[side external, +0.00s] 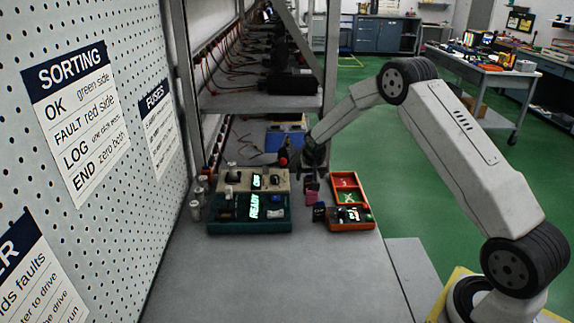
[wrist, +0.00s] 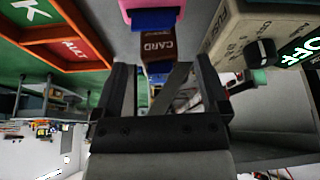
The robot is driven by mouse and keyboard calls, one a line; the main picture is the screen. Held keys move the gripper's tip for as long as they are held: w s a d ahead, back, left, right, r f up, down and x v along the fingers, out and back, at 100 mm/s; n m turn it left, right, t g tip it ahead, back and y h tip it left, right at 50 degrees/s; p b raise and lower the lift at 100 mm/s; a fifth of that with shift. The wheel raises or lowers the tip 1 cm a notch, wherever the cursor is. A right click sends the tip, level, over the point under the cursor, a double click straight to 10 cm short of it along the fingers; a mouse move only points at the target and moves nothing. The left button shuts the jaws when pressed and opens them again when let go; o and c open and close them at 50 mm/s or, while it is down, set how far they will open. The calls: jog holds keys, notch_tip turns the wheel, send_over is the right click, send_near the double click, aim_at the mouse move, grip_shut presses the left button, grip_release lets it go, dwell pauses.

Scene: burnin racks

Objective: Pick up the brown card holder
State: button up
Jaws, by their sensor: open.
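The brown card holder (wrist: 158,46), marked CARD, shows near the top middle of the wrist view. It lies ahead of my gripper (wrist: 166,80), roughly between the lines of its two fingers. My gripper is open, and I see nothing held between the fingers. In the side view my gripper (side external: 313,157) is low over the bench, above a few small blocks between the instrument boxes and the orange tray. I cannot tell for sure which of these small blocks is the card holder there.
A pink block (wrist: 128,8) and a blue piece (wrist: 154,19) sit close by the card holder. The orange tray (side external: 333,201) with OK and FAULT sections is on one side. A beige box (side external: 236,187) and a teal box (side external: 227,227) are on the other. The bench front (side external: 290,275) is clear.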

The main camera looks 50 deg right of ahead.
aim_at(309, 178)
jog(key=shift+x, duration=2.4)
jog(key=shift+d, duration=0.1)
grip_shut()
